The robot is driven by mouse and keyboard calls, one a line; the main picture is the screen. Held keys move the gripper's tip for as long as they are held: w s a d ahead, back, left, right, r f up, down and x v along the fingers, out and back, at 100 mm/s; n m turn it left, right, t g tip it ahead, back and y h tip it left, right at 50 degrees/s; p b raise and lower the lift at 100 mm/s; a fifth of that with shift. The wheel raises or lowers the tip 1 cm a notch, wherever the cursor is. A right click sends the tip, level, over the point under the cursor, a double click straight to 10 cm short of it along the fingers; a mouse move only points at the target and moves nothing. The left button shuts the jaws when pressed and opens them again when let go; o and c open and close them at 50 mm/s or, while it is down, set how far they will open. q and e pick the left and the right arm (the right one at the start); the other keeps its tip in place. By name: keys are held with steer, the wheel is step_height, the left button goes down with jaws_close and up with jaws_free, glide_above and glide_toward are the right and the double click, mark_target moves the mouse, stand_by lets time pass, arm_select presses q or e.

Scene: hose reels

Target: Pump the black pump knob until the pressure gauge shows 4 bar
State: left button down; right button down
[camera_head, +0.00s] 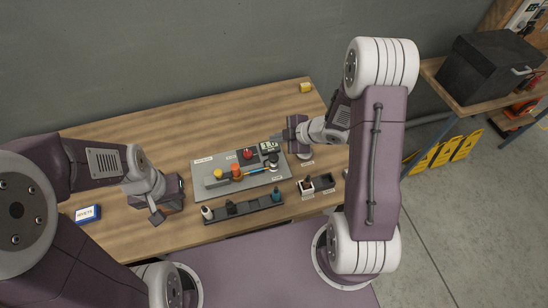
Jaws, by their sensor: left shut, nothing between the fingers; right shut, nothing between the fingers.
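A grey panel (206,188) lies on the wooden table. A small round black knob (273,159), which looks like the pump knob, stands at its right end. Behind it is a small display, likely the pressure gauge (268,146); its reading is too small to make out. My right gripper (278,138) is shut and empty, close to the gauge and just behind the black knob. I cannot tell whether it touches anything. My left gripper (157,216) is shut and empty, over the table left of the panel and well apart from the knob.
The panel also bears a red knob (247,153), an orange knob (236,170) and a yellow knob (218,174). A dark rack (243,207) with small bottles stands in front. The back left table is clear.

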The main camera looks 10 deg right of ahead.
steer(key=b, duration=0.6)
glide_above(276, 158)
step_height(276, 158, down, 7)
steer(key=shift+d+r, duration=0.1)
steer(key=shift+f, duration=0.4)
steer(key=shift+f+b, duration=0.1)
steer(key=shift+b, duration=0.2)
stand_by(0.8)
steer(key=shift+f, duration=0.35)
